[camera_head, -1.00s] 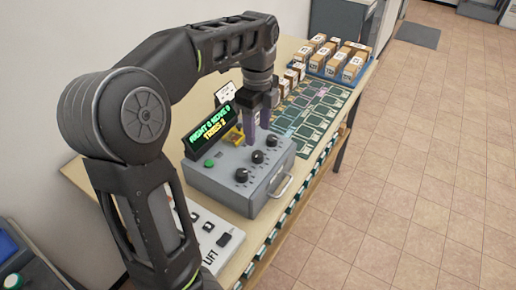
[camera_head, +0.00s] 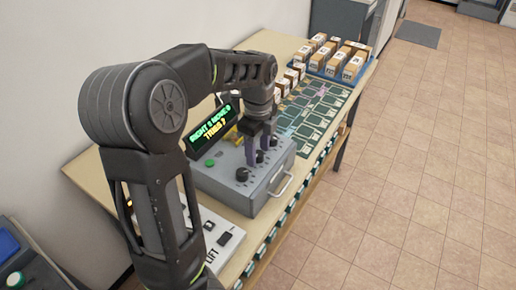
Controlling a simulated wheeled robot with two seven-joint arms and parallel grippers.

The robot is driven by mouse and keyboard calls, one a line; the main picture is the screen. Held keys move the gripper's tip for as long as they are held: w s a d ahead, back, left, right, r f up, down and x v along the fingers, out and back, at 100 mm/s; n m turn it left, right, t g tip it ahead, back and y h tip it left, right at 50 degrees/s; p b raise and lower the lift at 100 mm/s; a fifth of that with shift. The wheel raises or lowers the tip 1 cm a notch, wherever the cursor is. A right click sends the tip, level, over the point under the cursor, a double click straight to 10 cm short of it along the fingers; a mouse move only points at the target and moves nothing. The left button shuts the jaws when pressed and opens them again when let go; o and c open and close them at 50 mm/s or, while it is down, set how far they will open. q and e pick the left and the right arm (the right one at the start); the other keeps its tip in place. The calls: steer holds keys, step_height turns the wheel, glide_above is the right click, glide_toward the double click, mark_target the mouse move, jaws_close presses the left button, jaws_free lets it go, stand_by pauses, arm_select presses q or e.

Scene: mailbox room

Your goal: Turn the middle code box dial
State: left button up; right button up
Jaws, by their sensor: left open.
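The grey code box (camera_head: 225,180) stands on the table with a row of three black dials on its sloped top. The near dial (camera_head: 242,174) is clear of my gripper. The middle dial (camera_head: 260,157) shows between and just below the fingertips of my left gripper (camera_head: 258,158). The far dial (camera_head: 273,141) is partly behind a finger. My left gripper is open, pointing down, with one finger on each side of the middle dial; I cannot tell whether they touch it. The box's display (camera_head: 212,128) shows green and yellow text. My right gripper is not in view.
A green button (camera_head: 210,163) is on the box, and a handle (camera_head: 281,184) is on its front. A white lift panel (camera_head: 222,240) lies nearer. Green card slots (camera_head: 310,125) and a blue tray (camera_head: 362,76) of small boxes lie beyond. Floor at right is clear.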

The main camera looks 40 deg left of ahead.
arm_select(q)
jaws_close()
stand_by(0.4)
